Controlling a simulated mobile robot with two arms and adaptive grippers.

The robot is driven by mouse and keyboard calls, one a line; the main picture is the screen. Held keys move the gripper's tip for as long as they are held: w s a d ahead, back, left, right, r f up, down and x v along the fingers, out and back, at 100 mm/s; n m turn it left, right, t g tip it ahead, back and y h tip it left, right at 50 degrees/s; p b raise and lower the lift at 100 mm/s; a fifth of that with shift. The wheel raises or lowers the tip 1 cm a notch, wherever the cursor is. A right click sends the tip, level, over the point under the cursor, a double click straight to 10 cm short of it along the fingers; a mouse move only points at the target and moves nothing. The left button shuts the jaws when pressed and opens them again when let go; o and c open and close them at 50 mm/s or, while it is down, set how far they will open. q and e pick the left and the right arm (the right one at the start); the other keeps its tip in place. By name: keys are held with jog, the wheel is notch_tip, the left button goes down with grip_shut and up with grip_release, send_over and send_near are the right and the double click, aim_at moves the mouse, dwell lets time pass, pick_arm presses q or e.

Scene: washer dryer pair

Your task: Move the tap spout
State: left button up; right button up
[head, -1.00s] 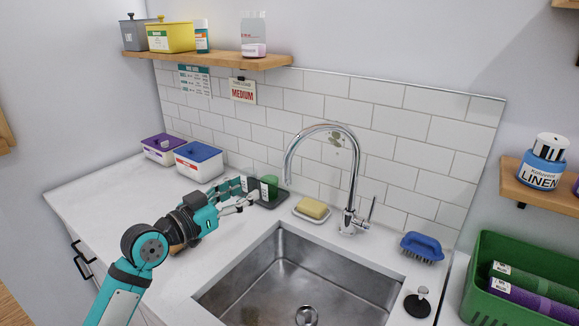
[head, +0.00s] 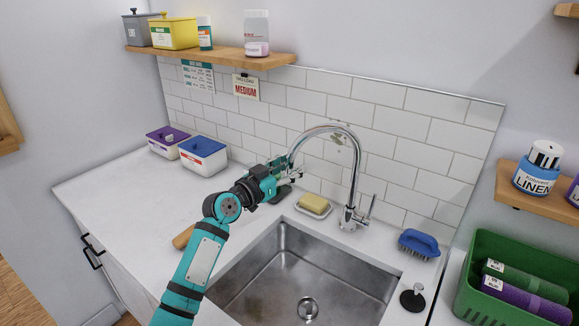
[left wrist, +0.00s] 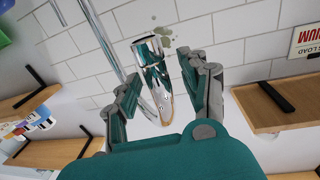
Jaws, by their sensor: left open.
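The chrome tap spout (head: 353,175) arches over the back of the sink, its free end curving down on the left. My left gripper (head: 288,172) is at that free end, with open fingers. In the left wrist view the spout (left wrist: 155,80) shows between the two open fingers of the left gripper (left wrist: 145,72). A gap shows on at least the right side; whether either finger touches the spout I cannot tell. The tap's lever (head: 366,207) stands at the right of its base. My right gripper is not in view.
The steel sink (head: 300,262) lies below the tap. A yellow soap bar (head: 314,203) on a dish is left of the tap base, a blue brush (head: 418,243) and a sink plug (head: 413,297) to the right. The tiled wall (head: 400,130) stands close behind. The left counter is mostly clear.

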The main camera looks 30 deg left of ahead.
pick_arm(q)
jog(key=shift+s, duration=0.1)
jog(key=shift+c, duration=0.4)
grip_shut()
